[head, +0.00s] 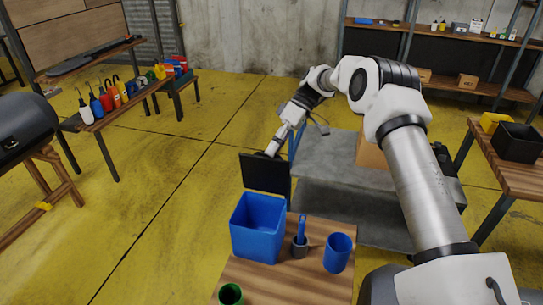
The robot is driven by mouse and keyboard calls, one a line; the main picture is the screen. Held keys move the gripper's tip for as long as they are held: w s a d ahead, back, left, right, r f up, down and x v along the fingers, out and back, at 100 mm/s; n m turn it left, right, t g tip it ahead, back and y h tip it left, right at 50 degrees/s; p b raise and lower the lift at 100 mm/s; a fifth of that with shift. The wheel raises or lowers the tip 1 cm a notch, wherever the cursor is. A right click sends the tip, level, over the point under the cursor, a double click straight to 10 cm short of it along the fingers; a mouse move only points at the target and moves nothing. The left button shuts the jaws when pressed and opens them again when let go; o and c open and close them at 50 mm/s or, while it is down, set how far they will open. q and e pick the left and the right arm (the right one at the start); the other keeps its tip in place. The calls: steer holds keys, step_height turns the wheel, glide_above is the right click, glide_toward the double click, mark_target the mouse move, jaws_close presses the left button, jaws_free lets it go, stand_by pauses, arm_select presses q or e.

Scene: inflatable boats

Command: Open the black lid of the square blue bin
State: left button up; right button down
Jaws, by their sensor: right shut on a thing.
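The square blue bin (257,230) stands on the small wooden table (290,280). Its black lid (264,174) stands roughly upright at the bin's back edge, and the bin's top is uncovered. My right arm reaches in from the right, and its gripper (268,153) is at the lid's upper edge, shut on it. The fingertips are small and partly hidden by the lid. My left gripper does not show.
A green cup (231,294) is at the front. A grey cart (335,175) stands behind.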

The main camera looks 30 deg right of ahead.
steer(key=shift+w+d+f, duration=0.25)
steer(key=shift+d+f, duration=0.1)
steer(key=shift+f, duration=0.15)
steer(key=shift+w+d+f, duration=0.25)
steer(key=shift+d+f, duration=0.1)
steer(key=shift+f, duration=0.15)
steer(key=c, duration=1.2)
jaws_free()
step_height(320, 180, up, 10)
steer(key=shift+w, duration=0.25)
